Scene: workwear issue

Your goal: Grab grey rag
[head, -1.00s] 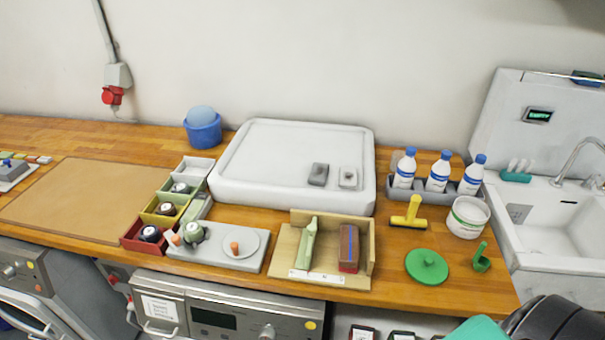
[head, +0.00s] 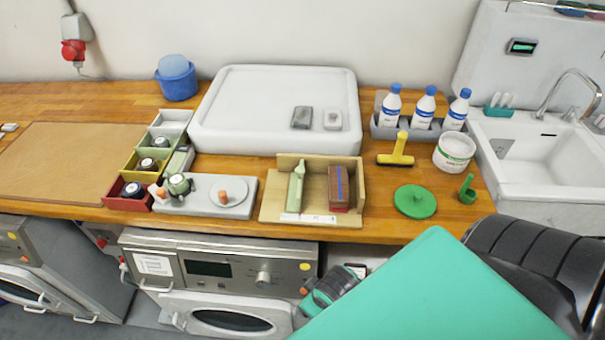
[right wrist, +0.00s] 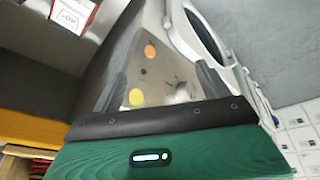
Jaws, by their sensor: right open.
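A small dark grey item (head: 302,117) lies on the white raised slab (head: 225,105) at the back of the counter. A paler grey item (head: 332,119) lies just right of it. Both are too small for me to tell whether either is a rag. My right arm comes in at the lower right of the head view, low in front of the counter and well away from the slab. In the right wrist view my right gripper (right wrist: 160,82) is open and empty, with a machine's front panel beyond its fingers. My left gripper is out of view.
The wooden counter holds coloured bins (head: 127,203), a grey board (head: 240,208), a wooden holder (head: 270,209), a yellow tool (head: 396,157), a green lid (head: 415,201), a white tub (head: 453,153) and several bottles. Machines (head: 220,265) stand under it. A sink (head: 540,155) is at right.

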